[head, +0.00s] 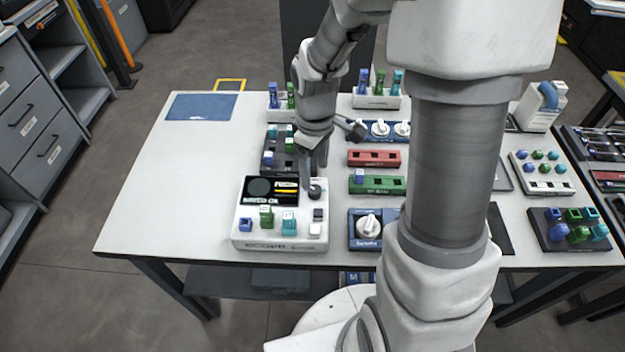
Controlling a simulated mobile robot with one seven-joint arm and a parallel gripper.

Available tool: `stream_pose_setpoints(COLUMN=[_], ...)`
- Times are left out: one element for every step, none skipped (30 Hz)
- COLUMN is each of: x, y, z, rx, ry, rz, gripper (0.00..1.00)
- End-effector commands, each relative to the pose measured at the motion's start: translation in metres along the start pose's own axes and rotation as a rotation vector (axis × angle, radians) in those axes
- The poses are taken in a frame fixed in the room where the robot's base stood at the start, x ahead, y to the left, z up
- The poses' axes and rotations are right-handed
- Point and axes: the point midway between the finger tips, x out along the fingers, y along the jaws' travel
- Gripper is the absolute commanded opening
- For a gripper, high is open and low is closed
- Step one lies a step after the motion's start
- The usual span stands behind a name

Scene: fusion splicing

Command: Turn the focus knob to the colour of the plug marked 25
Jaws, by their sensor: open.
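A white splicer box (238,240) with a dark screen (270,190) stands at the front middle of the table. A small dark round knob (315,193) sits at its upper right; I cannot read whether it is the focus knob. Blue (246,224), green (266,218) and teal (289,225) plugs with small white tags stand along the front of the box. The numbers are too small to read, so I cannot tell which plug is 25. My gripper (312,182) points down over the dark knob with its fingers apart. I cannot tell whether they touch it.
A blue box with a white knob (368,226) stands to the right. Red (374,158) and green (380,185) strips lie behind it. Racks of coloured plugs (376,98) stand at the back. My arm hides part of the table's right side.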

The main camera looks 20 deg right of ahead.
Motion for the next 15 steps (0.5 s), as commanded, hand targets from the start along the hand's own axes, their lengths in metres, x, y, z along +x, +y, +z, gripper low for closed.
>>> stream_pose_setpoints(x=[0.014,0.020,0.027,0.032,0.037,0.042,0.045,0.049,0.052,0.054,0.056,0.058,0.059,0.059,0.060], y=[-0.001,-0.001,-0.001,-0.001,-0.001,-0.001,0.000,-0.001,-0.001,0.000,0.000,0.000,0.000,0.000,0.000], z=[0.001,0.001,0.001,0.001,0.001,0.001,0.000,0.000,0.000,0.000,0.000,0.000,0.000,0.000,0.000], rx=[-0.001,-0.001,-0.001,-0.001,-0.001,-0.001,0.000,0.000,0.000,0.000,0.000,0.000,0.001,0.001,0.001], ry=[-0.004,-0.004,-0.004,-0.003,-0.004,-0.003,-0.002,-0.002,-0.002,-0.001,-0.001,0.000,0.000,0.000,0.000], rz=[-0.003,-0.003,-0.003,-0.002,-0.003,-0.002,-0.001,-0.002,-0.002,-0.001,0.000,0.000,0.000,0.000,0.000], gripper=[0.71,0.71,0.71,0.71,0.71,0.71,0.71,0.71,0.71,0.71,0.71,0.71,0.71,0.71,0.71])
